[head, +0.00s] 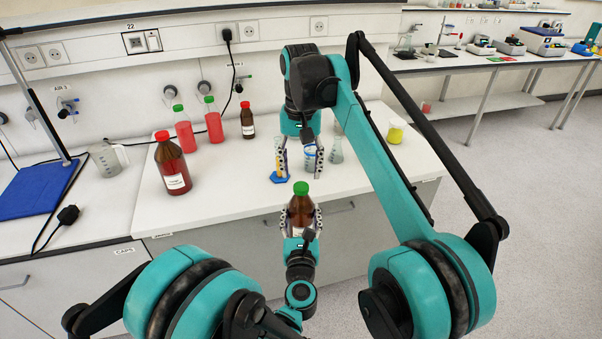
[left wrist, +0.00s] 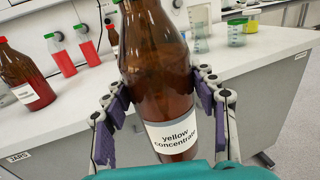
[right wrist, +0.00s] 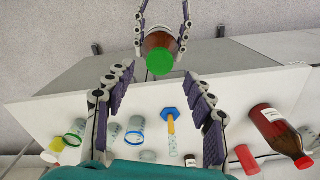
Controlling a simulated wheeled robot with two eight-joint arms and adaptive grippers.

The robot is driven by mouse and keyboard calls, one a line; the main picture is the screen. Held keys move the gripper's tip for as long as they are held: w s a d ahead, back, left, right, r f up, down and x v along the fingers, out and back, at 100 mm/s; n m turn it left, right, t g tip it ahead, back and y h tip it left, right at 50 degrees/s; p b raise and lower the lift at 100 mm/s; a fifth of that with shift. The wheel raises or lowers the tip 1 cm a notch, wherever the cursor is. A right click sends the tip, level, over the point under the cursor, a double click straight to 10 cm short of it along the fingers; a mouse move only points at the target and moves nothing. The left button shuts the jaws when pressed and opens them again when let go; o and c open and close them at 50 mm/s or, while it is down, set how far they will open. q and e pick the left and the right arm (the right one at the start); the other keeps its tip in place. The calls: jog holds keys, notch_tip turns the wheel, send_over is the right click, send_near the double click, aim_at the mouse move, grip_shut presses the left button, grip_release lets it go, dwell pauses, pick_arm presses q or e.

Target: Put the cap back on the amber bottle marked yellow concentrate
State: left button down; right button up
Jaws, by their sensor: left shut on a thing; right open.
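The amber bottle (head: 301,207) is held upright in front of the bench by my left gripper (head: 301,222), which is shut around its body. In the left wrist view its label reads "yellow concentrate" (left wrist: 174,138), and its top is out of frame. A green cap (head: 301,188) sits on the bottle's mouth; it also shows in the right wrist view (right wrist: 159,61). I cannot tell how tightly it is seated. My right gripper (head: 298,171) is open and empty, beyond and above the bottle, with its fingers pointing toward the cap but apart from it.
A blue-based cylinder (head: 279,178) and beakers (head: 313,160) stand on the bench behind the bottle. A large red-capped bottle (head: 172,168), two green-capped red bottles and a small red-capped amber bottle (head: 247,122) stand further left. A yellow jar (head: 396,131) is at right. The bench front is clear.

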aim_at(301, 186)
jog(key=shift+c, duration=0.2)
jog(key=r+n, duration=0.1)
jog(key=n, duration=0.2)
jog(key=shift+r+n, duration=0.35)
jog(key=shift+n, duration=0.05)
jog(key=n, duration=0.1)
jog(key=r+n, duration=0.1)
jog(key=n, duration=0.2)
jog(key=shift+r+n, duration=0.4)
jog(key=shift+f, duration=4)
grip_shut()
